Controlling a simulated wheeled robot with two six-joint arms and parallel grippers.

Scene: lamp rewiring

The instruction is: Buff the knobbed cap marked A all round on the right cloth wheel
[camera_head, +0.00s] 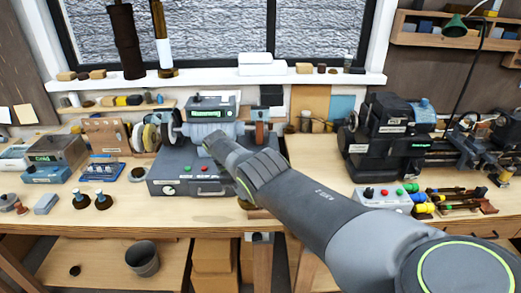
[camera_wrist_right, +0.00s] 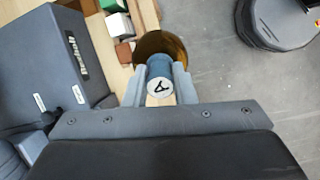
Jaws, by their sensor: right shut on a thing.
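The knobbed cap marked A (camera_wrist_right: 159,67) has a blue knob with a white end lettered A and a wide brown-amber rim. In the right wrist view my right gripper (camera_wrist_right: 162,88) is shut on the knob, one finger on each side. The rim extends beyond the fingertips. In the head view my right arm hides that gripper and the cap. The buffing machine (camera_head: 180,165) stands mid-bench. Pale cloth wheels (camera_head: 150,137) are at its left end, and a brown upright shape (camera_head: 259,133), perhaps the right wheel edge-on, is at its right. My left gripper is not in view.
Two similar knobbed pieces (camera_head: 102,199) stand on the bench at left. A dark lathe-like machine (camera_head: 385,140) stands to the right, with a button box (camera_head: 382,197) before it. Small blocks (camera_wrist_right: 118,26) lie near the held cap in the wrist view.

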